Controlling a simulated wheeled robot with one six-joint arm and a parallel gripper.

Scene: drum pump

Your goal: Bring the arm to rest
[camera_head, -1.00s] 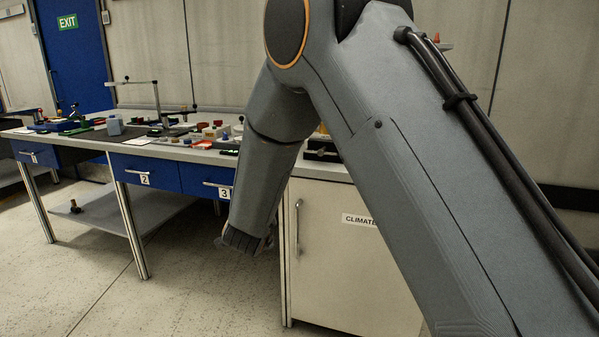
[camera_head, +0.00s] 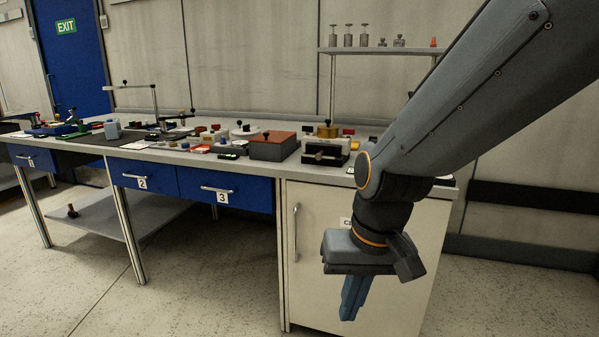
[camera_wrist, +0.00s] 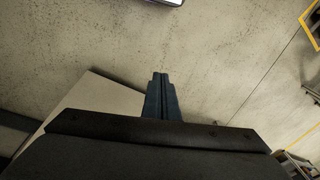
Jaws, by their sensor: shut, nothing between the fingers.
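My gripper (camera_head: 350,305) hangs at the right in the head view, in front of the white cabinet (camera_head: 315,255). Its blue fingers point down and lie together, with nothing between them. In the wrist view the fingers (camera_wrist: 161,82) also show side by side against the pale floor (camera_wrist: 215,50). My arm comes in from the upper right and hides part of the cabinet door and its label. The gripper is below the bench top and apart from the bench items.
A long bench (camera_head: 160,153) carries several small items, a box with a reddish lid (camera_head: 273,146) and a black case (camera_head: 325,152). Blue drawers (camera_head: 225,188) sit under it. A shelf (camera_head: 375,50) with metal weights stands behind. Floor at the front left is clear.

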